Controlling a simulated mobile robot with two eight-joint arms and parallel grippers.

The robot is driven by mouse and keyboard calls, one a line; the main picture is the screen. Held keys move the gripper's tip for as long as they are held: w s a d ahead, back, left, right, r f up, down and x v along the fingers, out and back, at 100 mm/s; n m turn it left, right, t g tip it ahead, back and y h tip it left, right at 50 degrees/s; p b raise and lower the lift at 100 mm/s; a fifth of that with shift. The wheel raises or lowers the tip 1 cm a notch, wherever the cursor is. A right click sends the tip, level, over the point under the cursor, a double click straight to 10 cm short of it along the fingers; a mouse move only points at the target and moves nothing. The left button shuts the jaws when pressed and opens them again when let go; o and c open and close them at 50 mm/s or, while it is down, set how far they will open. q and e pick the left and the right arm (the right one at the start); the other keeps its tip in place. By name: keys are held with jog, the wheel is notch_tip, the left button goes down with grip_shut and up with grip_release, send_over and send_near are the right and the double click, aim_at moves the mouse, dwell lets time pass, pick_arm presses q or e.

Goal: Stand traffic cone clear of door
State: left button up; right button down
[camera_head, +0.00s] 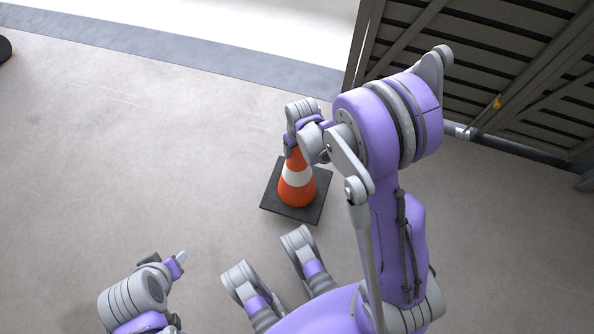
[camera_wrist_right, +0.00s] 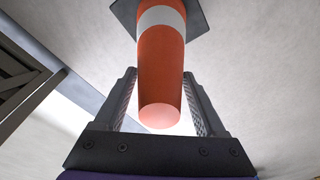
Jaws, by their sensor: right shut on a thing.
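The orange traffic cone (camera_head: 297,187) with a white band and a square black base is upright in the middle of the head view. I cannot tell whether its base touches the floor or is just above it. My right gripper (camera_head: 297,148) is shut on the cone's upper part from above. In the right wrist view the cone (camera_wrist_right: 160,70) runs between the two fingers (camera_wrist_right: 160,105), its tip towards the palm. The slatted door (camera_head: 470,70) is at the upper right, apart from the cone. My left gripper (camera_head: 176,262) is low at left; its jaws are unclear.
A bright opening (camera_head: 230,25) with a grey threshold strip (camera_head: 200,58) lies along the top left. A dark round object (camera_head: 4,48) is cut off at the left edge. The grey floor (camera_head: 130,150) left of the cone is clear.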

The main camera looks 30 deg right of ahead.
jog(key=shift+f, duration=0.35)
jog(key=shift+f+b, duration=1.65)
jog(key=shift+f, duration=3)
grip_release()
jog(key=shift+f, duration=0.1)
jog(key=s+a+r+t+p, duration=0.15)
jog(key=s+r, duration=0.25)
jog(key=r, duration=0.7)
jog(key=s+a+r+p, duration=0.2)
jog(key=s+r, duration=0.1)
jog(key=r, duration=0.8)
jog(key=s+a+r+t, duration=0.1)
jog(key=s+a+r, duration=0.2)
jog(key=s, duration=0.7)
jog(key=shift+a+r, duration=0.2)
jog(key=shift+r, duration=1)
